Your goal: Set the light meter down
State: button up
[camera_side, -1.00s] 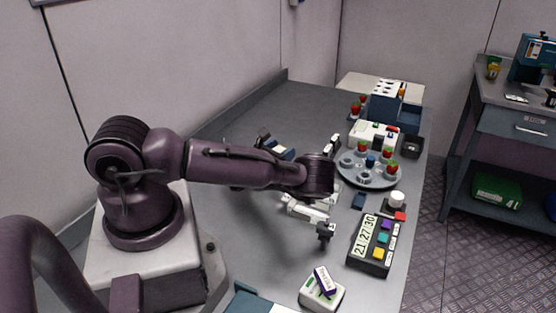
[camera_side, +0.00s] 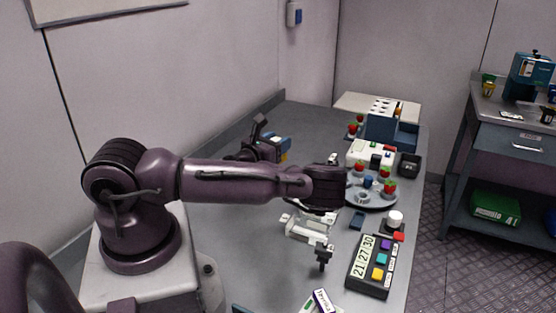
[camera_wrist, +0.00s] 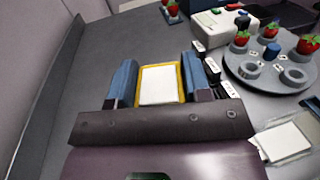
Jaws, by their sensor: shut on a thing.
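The light meter (camera_wrist: 160,86) has a yellow rim and a pale face in the wrist view. My gripper (camera_wrist: 160,72) is shut on it, with one blue finger along each side. In the side view my gripper (camera_side: 277,146) is beyond my forearm, over the left part of the bench, and only a bit of yellow shows at it. Much of the meter is hidden there. I cannot tell how high it is above the bench.
A round grey carousel (camera_side: 352,198) with strawberries stands to the right, with a white machine (camera_side: 371,153) behind it. A panel reading 21:27:30 (camera_side: 371,266) lies near the right edge. The far left bench (camera_wrist: 110,35) is clear.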

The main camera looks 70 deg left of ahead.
jog(key=s+a+r+n+g+y, duration=0.2)
jog(key=a+r+n+y, duration=0.15)
jog(key=a, duration=0.25)
jog(key=shift+m, duration=0.45)
jog(key=shift+w+a+f, duration=1.5)
jog(key=shift+a+f, duration=0.05)
jog(key=shift+f, duration=0.55)
jog(key=shift+w+a+f, duration=1.55)
jog(key=shift+f, duration=0.5)
jog(key=shift+w+a+f, duration=1.5)
jog(key=shift+a+f, duration=0.05)
jog(key=shift+f, duration=0.55)
jog(key=o, duration=1)
jog(key=shift+f, duration=0.15)
